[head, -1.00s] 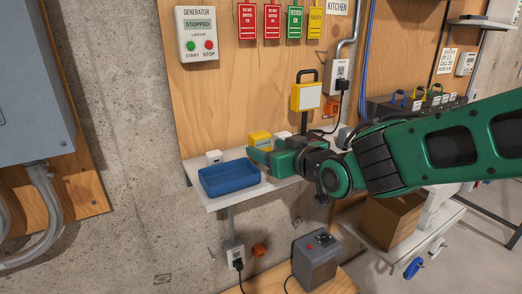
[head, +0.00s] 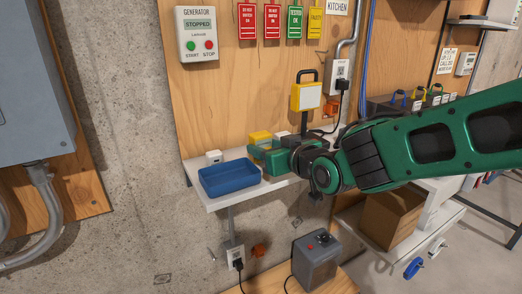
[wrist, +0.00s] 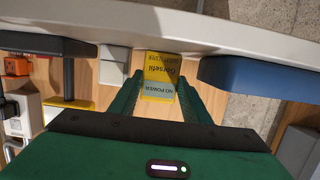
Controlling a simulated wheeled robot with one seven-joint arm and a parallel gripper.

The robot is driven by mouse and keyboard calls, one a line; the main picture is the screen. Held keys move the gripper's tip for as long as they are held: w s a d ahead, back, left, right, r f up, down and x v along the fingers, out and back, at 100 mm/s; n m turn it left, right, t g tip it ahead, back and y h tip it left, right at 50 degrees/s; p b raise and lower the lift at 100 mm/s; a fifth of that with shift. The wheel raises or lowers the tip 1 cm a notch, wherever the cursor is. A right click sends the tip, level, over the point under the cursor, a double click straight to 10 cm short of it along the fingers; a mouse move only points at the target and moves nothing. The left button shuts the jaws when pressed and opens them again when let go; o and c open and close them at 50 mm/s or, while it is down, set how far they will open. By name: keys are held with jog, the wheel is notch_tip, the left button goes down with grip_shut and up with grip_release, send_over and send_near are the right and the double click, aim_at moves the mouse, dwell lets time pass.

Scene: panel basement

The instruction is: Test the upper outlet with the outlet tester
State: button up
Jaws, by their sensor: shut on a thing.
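The outlet tester (wrist: 158,80) is a yellow block with a grey display reading "NO POWER". In the wrist view it lies between the two green fingers of my gripper (wrist: 160,98), which is shut on it. In the head view my gripper (head: 262,156) is over the shelf, just right of the blue tray, and the yellow tester (head: 259,138) shows behind the fingers. The upper outlet (head: 341,68) is a white plate below the KITCHEN sign; a black plug (head: 342,84) covers its lower part. Its sockets are too small to make out.
The white shelf (head: 222,200) holds the blue tray (head: 230,180) and a small white cube (head: 213,157). A yellow work light (head: 306,96) stands near the upper outlet. A lower outlet (head: 235,255) is below the shelf, beside a grey box (head: 315,262).

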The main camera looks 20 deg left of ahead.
aim_at(263, 135)
jog(key=shift+r, duration=0.1)
dwell(0.3)
jog(key=shift+r, duration=1.4)
